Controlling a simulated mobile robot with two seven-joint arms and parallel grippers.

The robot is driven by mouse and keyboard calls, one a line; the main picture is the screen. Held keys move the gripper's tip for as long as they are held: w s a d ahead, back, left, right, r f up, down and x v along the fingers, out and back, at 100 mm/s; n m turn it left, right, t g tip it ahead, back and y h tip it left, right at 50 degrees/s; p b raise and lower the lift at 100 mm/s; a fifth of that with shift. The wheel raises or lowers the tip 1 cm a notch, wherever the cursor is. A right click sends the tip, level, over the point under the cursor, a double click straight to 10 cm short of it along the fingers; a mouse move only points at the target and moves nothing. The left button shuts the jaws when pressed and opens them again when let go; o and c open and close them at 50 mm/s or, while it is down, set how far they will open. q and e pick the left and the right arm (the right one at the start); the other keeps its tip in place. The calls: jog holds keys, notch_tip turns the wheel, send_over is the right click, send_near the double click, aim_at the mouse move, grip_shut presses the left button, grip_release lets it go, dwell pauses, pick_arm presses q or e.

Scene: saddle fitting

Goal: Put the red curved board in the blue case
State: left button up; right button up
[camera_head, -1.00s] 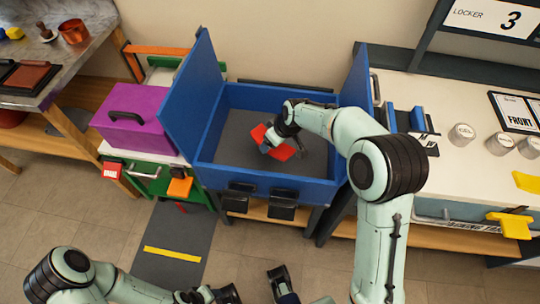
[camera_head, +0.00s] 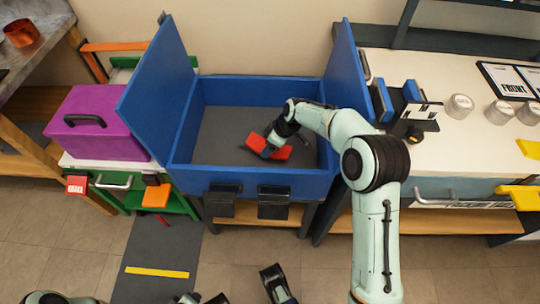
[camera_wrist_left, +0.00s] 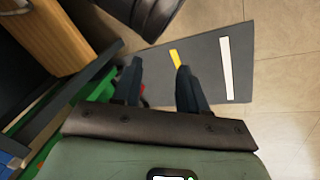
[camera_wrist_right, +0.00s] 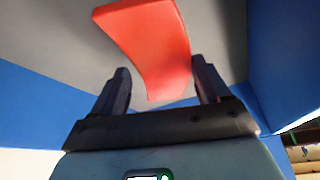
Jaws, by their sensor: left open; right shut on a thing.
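The red curved board (camera_head: 283,153) is inside the open blue case (camera_head: 255,182), over its grey floor, right of the middle. My right gripper (camera_head: 270,149) reaches in from the right and is shut on the board. The right wrist view shows the board (camera_wrist_right: 150,40) between the fingers of the right gripper (camera_wrist_right: 158,88), extending ahead of them. I cannot tell whether the board touches the floor. My left gripper (camera_wrist_left: 160,85) is open and empty above the floor, away from the case.
The case has raised blue panels at its left (camera_head: 160,90) and right (camera_head: 345,75). A purple box (camera_head: 98,125) stands to the left. A white counter (camera_head: 465,155) with several tins and a blue-and-grey fixture (camera_head: 408,110) is on the right. A dark mat (camera_head: 150,245) lies on the floor.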

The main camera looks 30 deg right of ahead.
aim_at(267, 159)
jog(key=shift+f, duration=0.6)
notch_tip(267, 159, down, 5)
jog(key=shift+f+b, duration=0.1)
jog(key=shift+b, duration=0.6)
pick_arm(q)
jog(key=shift+s+a+f, duration=0.2)
jog(key=shift+s+f, duration=0.1)
jog(key=shift+f, duration=0.3)
jog(key=shift+s+a+f, duration=0.2)
jog(key=shift+s+f, duration=0.05)
jog(key=shift+f, duration=0.35)
pick_arm(e)
jog(key=shift+f, duration=0.1)
pick_arm(q)
jog(key=shift+f+g, duration=0.15)
jog(key=shift+g, duration=0.15)
pick_arm(e)
jog(key=shift+f, duration=0.1)
jog(key=o, duration=1.1)
pick_arm(q)
jog(key=shift+s, duration=0.1)
